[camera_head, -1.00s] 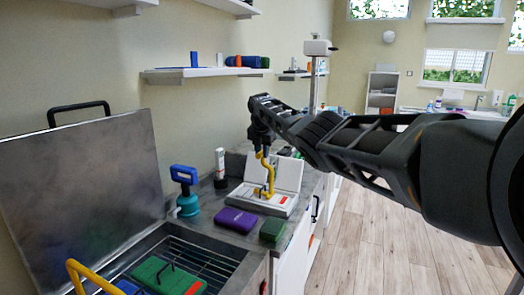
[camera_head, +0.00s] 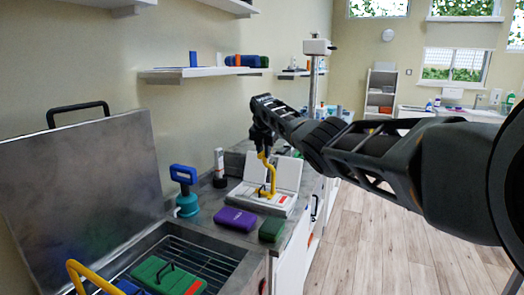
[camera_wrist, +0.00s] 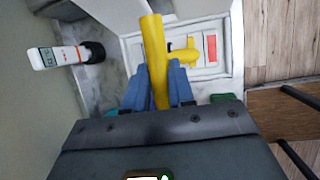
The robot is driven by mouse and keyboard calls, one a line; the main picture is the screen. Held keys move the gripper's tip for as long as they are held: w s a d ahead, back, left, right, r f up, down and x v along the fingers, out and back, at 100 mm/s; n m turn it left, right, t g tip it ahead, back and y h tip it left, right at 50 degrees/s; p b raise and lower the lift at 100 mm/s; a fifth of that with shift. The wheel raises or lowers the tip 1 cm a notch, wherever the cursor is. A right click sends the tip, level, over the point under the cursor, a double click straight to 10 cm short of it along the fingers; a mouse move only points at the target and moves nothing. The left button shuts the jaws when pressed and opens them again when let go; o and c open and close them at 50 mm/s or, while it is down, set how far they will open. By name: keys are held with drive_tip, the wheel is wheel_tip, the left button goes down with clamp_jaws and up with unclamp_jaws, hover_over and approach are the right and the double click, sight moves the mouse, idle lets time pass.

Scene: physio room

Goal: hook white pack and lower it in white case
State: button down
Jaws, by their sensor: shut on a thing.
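My gripper (camera_head: 262,147) is shut on a yellow hook tool (camera_head: 264,172), which hangs down over the white case (camera_head: 289,174). In the wrist view the blue fingertips (camera_wrist: 157,90) clasp the yellow shaft (camera_wrist: 154,45). The white case stands on the counter with its lid raised at the back. A white pack with a red label (camera_wrist: 211,48) appears to lie low within the case's outline, beneath the hook's yellow foot (camera_wrist: 184,55). I cannot tell whether the hook is still caught on the pack or whether the pack is fully seated.
A purple box (camera_head: 235,219) and a green box (camera_head: 271,229) lie in front of the case. A teal and blue pump-like item (camera_head: 186,190) and a white-topped bottle (camera_head: 219,166) stand left. A wire-racked basin (camera_head: 205,248) is nearer. A shelf (camera_head: 200,73) hangs above.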

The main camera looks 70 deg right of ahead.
drive_tip(key=s+p, duration=0.1)
drive_tip(key=s, duration=0.5)
drive_tip(key=shift+s+a, duration=0.15)
drive_tip(key=shift+a, duration=0.1)
idle(0.9)
drive_tip(key=shift+s, duration=0.1)
drive_tip(key=shift+r, duration=0.1)
wheel_tip(320, 180, up, 11)
idle(1.5)
